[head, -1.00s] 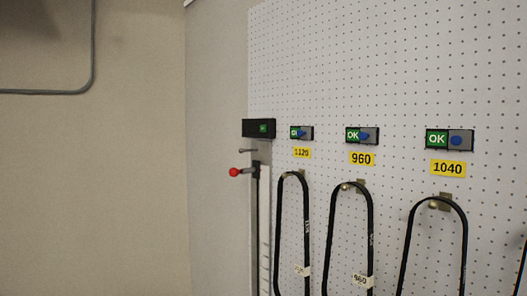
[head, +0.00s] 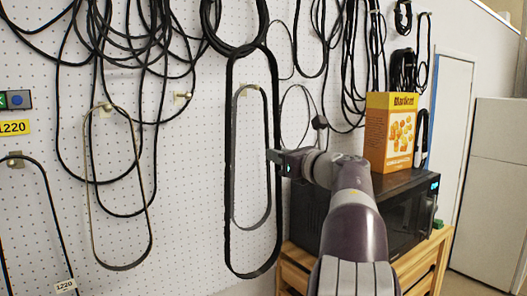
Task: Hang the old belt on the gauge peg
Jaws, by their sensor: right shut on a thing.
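My right gripper (head: 275,157) is in the middle of the head view, its arm coming up from below. It is shut on the right strand of a long black belt (head: 228,190). This belt is a tall, narrow loop that hangs upright in front of the pegboard. Its top is near a coil of black belts, and I cannot tell if it touches a peg there. A thinner grey loop (head: 235,140) shows inside it. The gauge peg is out of view now. My left gripper is not in view.
The white pegboard (head: 200,240) holds many tangled black belts (head: 125,45) and a thin loop at left (head: 140,180).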

